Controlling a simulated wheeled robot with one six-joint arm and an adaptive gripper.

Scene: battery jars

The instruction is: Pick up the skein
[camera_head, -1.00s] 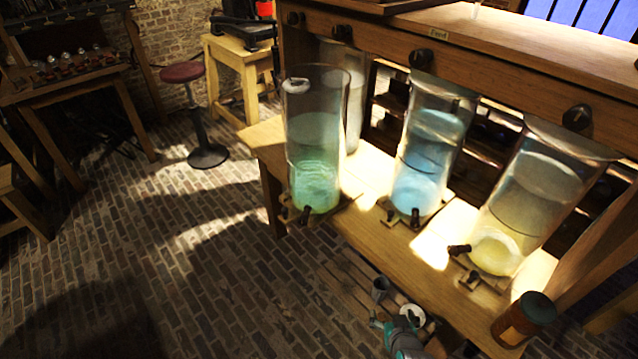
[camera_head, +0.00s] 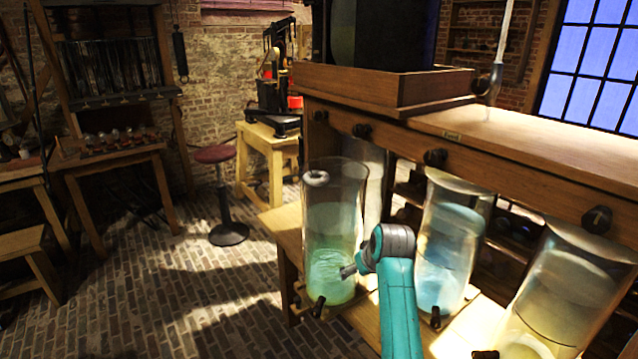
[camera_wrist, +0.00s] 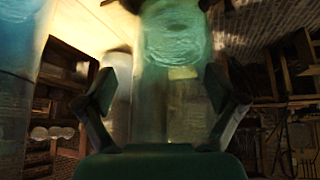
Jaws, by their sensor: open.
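A pale grey ring-shaped bundle (camera_head: 316,178), which looks like the skein, is at the upper left of the tall glass jar with green liquid (camera_head: 335,225). I cannot tell whether it hangs inside the glass or on its near side. My teal arm rises in front of this jar, and a small dark part of my gripper (camera_head: 348,270) shows by the jar's lower part, well below the bundle. In the wrist view my gripper (camera_wrist: 160,90) is open, with the green jar (camera_wrist: 168,95) between its spread fingers. No skein can be made out there.
A blue jar (camera_head: 450,240) and a yellowish jar (camera_head: 560,290) stand to the right on the same low shelf. The wooden bench top (camera_head: 540,140) with a wooden tray (camera_head: 385,92) overhangs them. A red-topped stool (camera_head: 215,154) stands left; the brick floor (camera_head: 190,290) is largely clear.

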